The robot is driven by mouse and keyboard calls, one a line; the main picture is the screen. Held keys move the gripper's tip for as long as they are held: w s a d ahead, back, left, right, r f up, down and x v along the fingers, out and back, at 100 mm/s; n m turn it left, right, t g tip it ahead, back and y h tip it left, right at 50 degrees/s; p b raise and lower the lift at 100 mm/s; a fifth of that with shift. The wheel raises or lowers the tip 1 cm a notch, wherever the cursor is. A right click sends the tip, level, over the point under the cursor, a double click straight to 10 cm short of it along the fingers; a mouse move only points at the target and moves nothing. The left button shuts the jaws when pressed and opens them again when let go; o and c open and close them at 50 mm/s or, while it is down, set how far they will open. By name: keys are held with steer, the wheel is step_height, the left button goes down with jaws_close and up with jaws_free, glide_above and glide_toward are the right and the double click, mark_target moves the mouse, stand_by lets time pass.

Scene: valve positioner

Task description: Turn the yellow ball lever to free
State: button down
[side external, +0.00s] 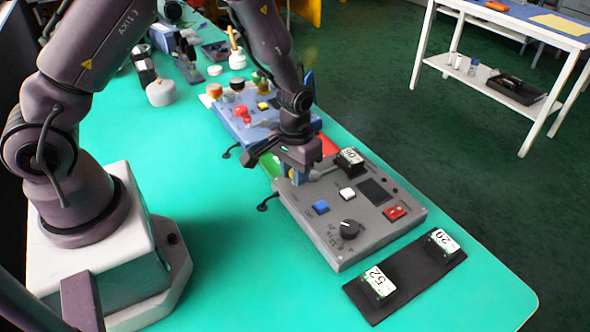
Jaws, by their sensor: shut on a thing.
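My gripper (296,172) reaches down at the far left corner of the grey control panel (340,255). It is shut on what appears to be the yellow ball lever, which the fingers and hand mostly hide. A small blue part shows just below the fingers. I cannot make out the lever's angle or any "free" mark at this size.
The grey panel carries a blue button (321,207), a white button (347,194), a black knob (349,229) and a red switch (396,213). A blue panel (238,131) stands behind. A black mat (412,283) with numbered blocks lies in front.

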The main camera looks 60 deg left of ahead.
steer(key=c, duration=1)
jaws_free()
steer(key=shift+o, duration=0.2)
steer(key=shift+r, duration=0.1)
step_height(320, 180, up, 13)
steer(key=s+r+m+t, duration=0.3)
steer(key=s+r+t, duration=0.2)
steer(key=s+r, duration=1.1)
steer(key=shift+s+d+t, duration=0.25)
steer(key=shift+s+t, duration=0.05)
steer(key=shift+s, duration=0.05)
